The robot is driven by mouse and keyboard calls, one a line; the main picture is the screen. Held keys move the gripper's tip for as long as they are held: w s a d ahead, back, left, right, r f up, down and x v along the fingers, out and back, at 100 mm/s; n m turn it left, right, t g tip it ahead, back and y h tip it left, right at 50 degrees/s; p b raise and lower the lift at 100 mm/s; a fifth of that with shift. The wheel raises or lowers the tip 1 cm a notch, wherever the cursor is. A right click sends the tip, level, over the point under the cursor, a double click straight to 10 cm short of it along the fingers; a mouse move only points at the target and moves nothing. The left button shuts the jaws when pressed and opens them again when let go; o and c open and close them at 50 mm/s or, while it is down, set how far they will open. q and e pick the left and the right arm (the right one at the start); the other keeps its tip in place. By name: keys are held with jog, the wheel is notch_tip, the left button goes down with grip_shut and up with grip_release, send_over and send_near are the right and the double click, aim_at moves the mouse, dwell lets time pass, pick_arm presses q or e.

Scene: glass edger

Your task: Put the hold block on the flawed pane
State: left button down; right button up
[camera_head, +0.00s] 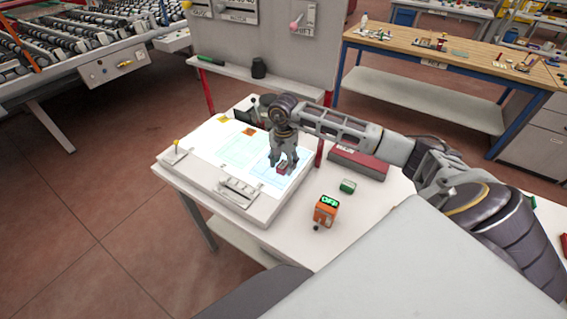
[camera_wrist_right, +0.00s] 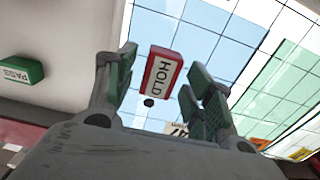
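The red hold block (camera_wrist_right: 163,74), with a white face reading HOLD, lies between the fingers of my right gripper (camera_wrist_right: 160,88) in the right wrist view. The fingers are open, with gaps on both sides of the block. In the head view the block (camera_head: 284,168) shows low between the fingertips of my right gripper (camera_head: 284,166), over the blue-tinted pane (camera_head: 268,174) on the lit table. A small dark spot (camera_wrist_right: 148,102) shows beside the block in the wrist view. Whether the block rests fully on the pane is hard to tell. My left gripper is not in view.
A greenish pane (camera_head: 236,150) lies left of the blue one. A green PASS block (camera_head: 347,186), an orange box reading OFF (camera_head: 326,208) and a long red-and-grey case (camera_head: 358,162) stand on the white table. A rear panel (camera_head: 268,45) stands behind.

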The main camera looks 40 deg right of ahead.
aim_at(284, 164)
jog(key=shift+r, duration=0.15)
jog(key=shift+r, duration=0.2)
notch_tip(284, 164, up, 12)
jog(key=b, duration=0.2)
jog(key=shift+f, duration=0.2)
dwell(0.6)
